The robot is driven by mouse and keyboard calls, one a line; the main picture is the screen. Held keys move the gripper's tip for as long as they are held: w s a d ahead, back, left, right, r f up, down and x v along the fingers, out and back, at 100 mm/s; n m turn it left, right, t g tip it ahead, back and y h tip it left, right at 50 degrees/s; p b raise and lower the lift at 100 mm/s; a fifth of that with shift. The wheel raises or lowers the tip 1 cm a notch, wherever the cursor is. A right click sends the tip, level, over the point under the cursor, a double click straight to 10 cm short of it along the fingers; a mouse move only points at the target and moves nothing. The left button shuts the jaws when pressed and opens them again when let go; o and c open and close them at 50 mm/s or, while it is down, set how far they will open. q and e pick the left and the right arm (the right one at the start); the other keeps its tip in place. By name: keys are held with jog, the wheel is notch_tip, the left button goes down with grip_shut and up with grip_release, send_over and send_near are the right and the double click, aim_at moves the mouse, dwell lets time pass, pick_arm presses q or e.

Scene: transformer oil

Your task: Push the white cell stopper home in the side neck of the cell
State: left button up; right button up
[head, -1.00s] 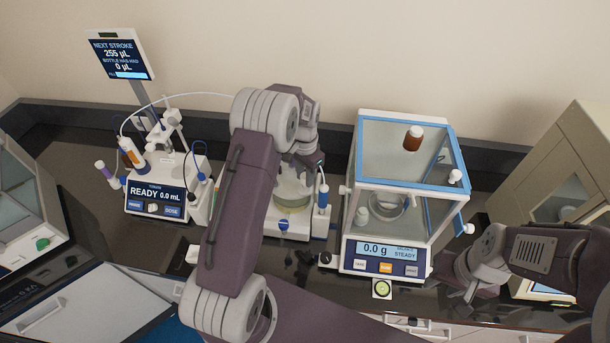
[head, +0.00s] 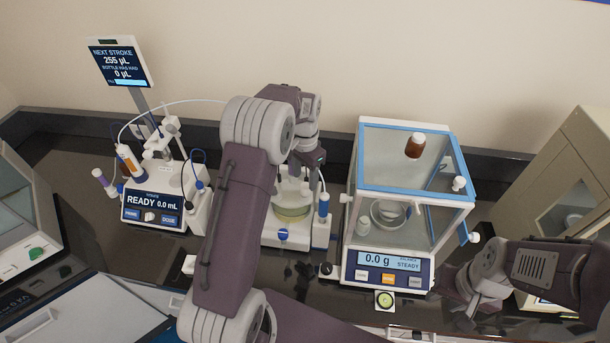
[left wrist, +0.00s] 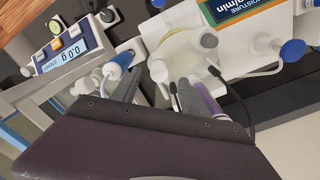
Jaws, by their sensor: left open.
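The glass cell (head: 292,207) holds yellowish liquid and stands on a white titrator base (head: 285,236). In the left wrist view the cell (left wrist: 180,52) is seen from close up. A pale round cap, probably the white cell stopper (left wrist: 209,41), sits at the cell's edge; how deep it is seated I cannot tell. My left gripper (head: 305,172) is over the top of the cell and hides much of it. In the left wrist view the fingers (left wrist: 156,95) are open, close to the cell, with nothing clearly between them.
A balance (head: 410,200) with a glass case stands right of the cell, a brown bottle (head: 415,146) on top. A dosing unit (head: 153,210) reading READY stands left. A blue-and-white probe (head: 323,205) and a thin cable are close beside the cell.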

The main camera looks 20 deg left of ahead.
aim_at(305, 186)
pick_arm(q)
notch_tip(305, 186, up, 5)
jog(key=shift+f+b, duration=0.15)
jog(key=shift+b, duration=0.25)
jog(key=shift+s, duration=0.1)
